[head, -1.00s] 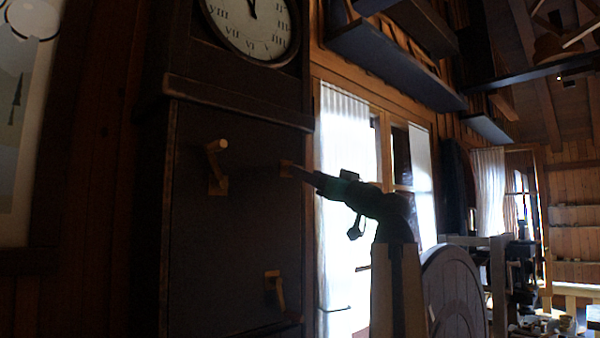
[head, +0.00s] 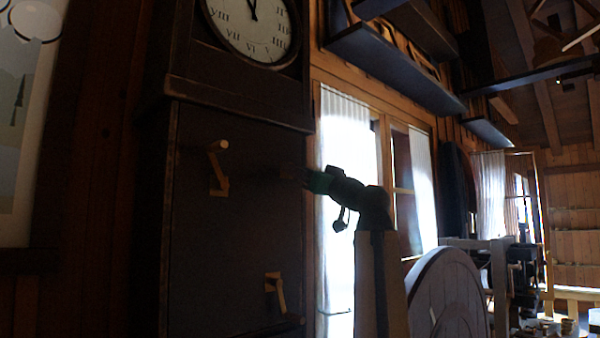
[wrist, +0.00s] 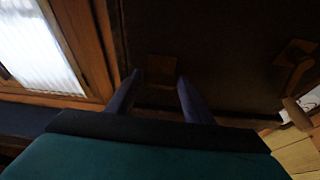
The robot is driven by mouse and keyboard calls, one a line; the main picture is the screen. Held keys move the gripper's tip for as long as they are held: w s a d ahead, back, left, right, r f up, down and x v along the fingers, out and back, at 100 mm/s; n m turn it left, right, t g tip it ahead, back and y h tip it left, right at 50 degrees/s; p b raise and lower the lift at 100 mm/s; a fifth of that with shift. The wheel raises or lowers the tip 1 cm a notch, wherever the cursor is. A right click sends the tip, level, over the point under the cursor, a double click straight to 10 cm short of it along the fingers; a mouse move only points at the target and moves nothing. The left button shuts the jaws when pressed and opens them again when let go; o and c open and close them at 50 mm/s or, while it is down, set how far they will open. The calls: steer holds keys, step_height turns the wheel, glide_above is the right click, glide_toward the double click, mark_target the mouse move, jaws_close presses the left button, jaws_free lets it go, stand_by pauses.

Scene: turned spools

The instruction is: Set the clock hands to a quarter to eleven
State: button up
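The clock dial (head: 252,40) is cut by the top edge in the head view. A dark hand (head: 252,10) runs up out of view, so I cannot read the time. On the dark case front (head: 240,240) are an upper wooden crank (head: 217,168) and a lower wooden crank (head: 275,290). My gripper (head: 306,177) is dim at the case's right edge. In the wrist view my gripper (wrist: 156,88) is open, its fingers apart on either side of a small wooden piece (wrist: 161,96). Whether they touch it is unclear. A crank (wrist: 297,68) shows at right there.
A bright curtained window (head: 345,150) lies right of the case and also shows in the wrist view (wrist: 40,45). A large round wooden wheel (head: 445,295) stands at lower right. A dark shelf (head: 395,72) hangs above. A framed picture (head: 22,130) is at the left.

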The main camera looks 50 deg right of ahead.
steer(key=c, duration=0.6)
steer(key=shift+c, duration=0.2)
steer(key=shift+d+n+y+b, duration=0.1)
steer(key=shift+n+y+b, duration=0.3)
steer(key=shift+n, duration=0.3)
steer(key=shift+d+r+n+g+y+p, duration=0.15)
steer(key=shift+n+g+y+p, duration=0.65)
steer(key=shift+n, duration=2.9)
steer(key=shift+d+r+n+g+y+p, duration=0.15)
steer(key=shift+n+g+y, duration=1.1)
steer(key=shift+n, duration=2.45)
steer(key=shift+r+n+g+y+p, duration=0.1)
steer(key=shift+n+g+y+p, duration=0.9)
steer(key=shift+n, duration=2.7)
steer(key=shift+t+y+b, duration=0.25)
steer(key=shift+y+b, duration=0.1)
steer(key=shift+b, duration=0.1)
